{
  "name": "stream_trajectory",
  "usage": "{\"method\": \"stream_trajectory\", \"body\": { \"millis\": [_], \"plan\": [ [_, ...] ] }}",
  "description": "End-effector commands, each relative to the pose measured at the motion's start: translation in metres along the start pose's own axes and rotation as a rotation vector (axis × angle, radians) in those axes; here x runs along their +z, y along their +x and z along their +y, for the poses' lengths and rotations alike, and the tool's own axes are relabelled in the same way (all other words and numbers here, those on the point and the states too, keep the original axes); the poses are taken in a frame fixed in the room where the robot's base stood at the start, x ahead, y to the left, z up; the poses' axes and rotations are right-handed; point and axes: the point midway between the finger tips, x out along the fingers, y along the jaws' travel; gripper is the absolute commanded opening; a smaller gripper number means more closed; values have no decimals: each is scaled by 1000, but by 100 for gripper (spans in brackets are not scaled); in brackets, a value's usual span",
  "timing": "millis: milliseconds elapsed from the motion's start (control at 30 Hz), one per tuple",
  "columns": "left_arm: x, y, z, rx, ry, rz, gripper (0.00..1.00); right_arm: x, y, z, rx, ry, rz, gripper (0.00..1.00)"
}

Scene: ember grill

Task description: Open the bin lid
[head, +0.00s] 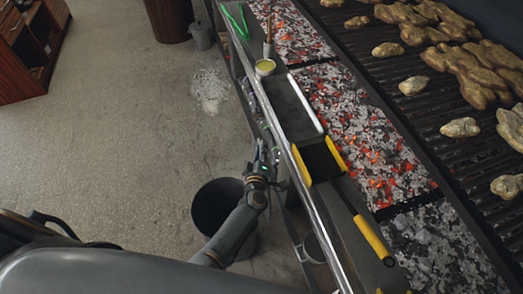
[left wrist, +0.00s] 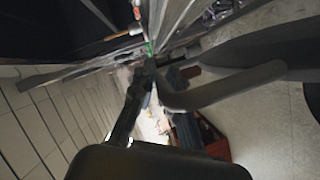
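A dark round bin (head: 212,205) stands on the floor beside the grill, low in the middle of the head view. Its top is a plain dark disc, and I cannot tell whether that is a lid or the inside. My left arm passes over its right side and hides part of it. My left gripper (head: 264,160) is above and beyond the bin, close to the grill's front rail. Dark finger parts show in the left wrist view, but their opening is unclear. No held object is visible. My right gripper is not in view.
The grill's metal front rail (head: 306,205) runs close beside my left gripper. A black tool with yellow edges (head: 320,160) and a tray (head: 290,108) lie on the ledge. Glowing coals (head: 365,130) lie beyond. The floor (head: 110,130) at left is mostly clear.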

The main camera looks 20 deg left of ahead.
Motion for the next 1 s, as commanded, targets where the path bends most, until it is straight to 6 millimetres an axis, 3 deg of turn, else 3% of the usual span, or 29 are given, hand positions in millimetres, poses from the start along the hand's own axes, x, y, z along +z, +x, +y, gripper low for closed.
{"method": "stream_trajectory", "body": {
  "millis": [367,533,1000],
  "plan": [
    [1,-1,-1,-2,1,-2,34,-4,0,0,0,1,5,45],
    [1,-13,-1,-2,-2,-1,34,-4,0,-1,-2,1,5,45],
    [14,-120,-22,-4,3,-4,34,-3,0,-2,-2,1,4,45]
  ]
}}
